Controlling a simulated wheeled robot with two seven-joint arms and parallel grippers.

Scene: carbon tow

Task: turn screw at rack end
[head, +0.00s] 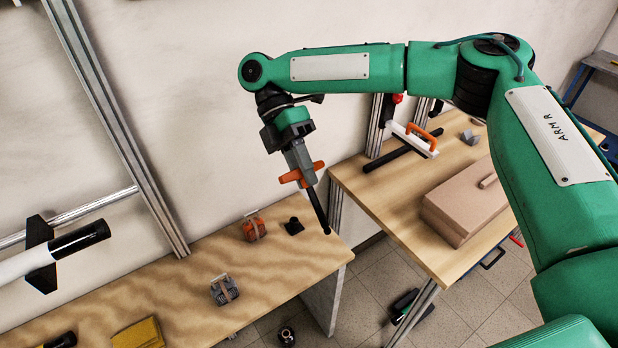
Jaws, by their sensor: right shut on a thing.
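My right gripper (299,160) is shut on the orange cross handle of a tool (318,208). The tool's dark shaft points down and a little right, with its tip close to the right end of the wooden bench in the picture; I cannot tell whether it touches. The metal rack (122,120) stands at the left, with a slanted upright and a thin crossbar. A white tube with a black end (82,240) and a black plate around it sits at the far left. I cannot make out a screw at the rack end. My left gripper is not in view.
On the left bench (180,268) are an orange-banded block (254,229), a grey clamp-like block (224,290), a small black piece (293,226) and a yellow cloth (139,333). The right table (380,195) holds a tan box (462,212) and an orange-handled tool (424,136). A floor gap separates them.

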